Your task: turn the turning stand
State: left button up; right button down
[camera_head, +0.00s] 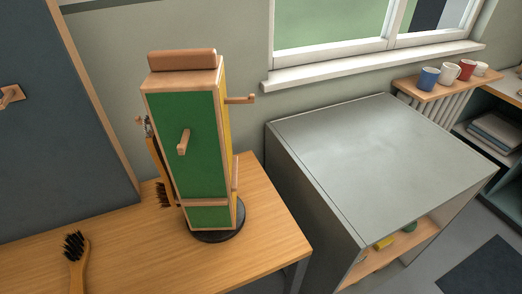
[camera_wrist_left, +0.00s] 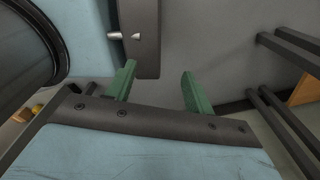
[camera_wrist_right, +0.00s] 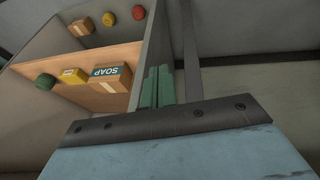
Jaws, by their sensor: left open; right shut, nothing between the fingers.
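The turning stand (camera_head: 205,150) is a tall wooden post with a green face toward me and a yellow face on its right side. It stands upright on a round black base (camera_head: 214,233) on the wooden table. A wooden peg sticks out of the green face and another from the right side. A brush (camera_head: 157,165) hangs at its left side, partly hidden. Neither gripper shows in the head view. My left gripper (camera_wrist_left: 158,92) is open and empty in the left wrist view. My right gripper (camera_wrist_right: 157,88) is shut and empty in the right wrist view, apart from the stand.
Another brush (camera_head: 75,258) lies on the wooden table (camera_head: 268,215) at the front left. A grey cabinet (camera_head: 385,165) stands to the right. In the right wrist view, a shelf (camera_wrist_right: 110,58) holds a soap box (camera_wrist_right: 107,77) and other small items. Cups (camera_head: 429,78) stand at the back right.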

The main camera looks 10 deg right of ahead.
jog(key=w+r+n+t+p, duration=0.1)
jog(key=w+r+t+p, duration=0.15)
jog(key=r, duration=1.05)
jog(key=w+r+t+p, duration=0.1)
jog(key=w+r, duration=0.3)
jog(key=r, duration=0.9)
jog(key=w+a+r+n+t+y, duration=0.1)
jog(key=w+a+r+n+t, duration=0.1)
jog(key=w+r+n+t, duration=0.5)
jog(key=w+a+r+n+t+y, duration=0.15)
jog(key=w+r, duration=0.35)
jog(key=r, duration=0.5)
jog(key=a+r+n+y, duration=0.8)
jog(key=r+n+y, duration=0.4)
jog(key=n, duration=0.8)
jog(key=n+g+y, duration=0.4)
jog(key=n+g, duration=1.1)
jog(key=n, duration=0.5)
send_near(186, 147)
jog(key=a+p, duration=0.5)
jog(key=shift+w+a+r, duration=0.15)
pick_arm(q)
notch_tip(186, 147, up, 10)
jog(key=w+d, duration=0.1)
jog(key=w, duration=0.1)
jog(key=shift+d, duration=0.25)
pick_arm(e)
jog(key=shift+a, duration=0.75)
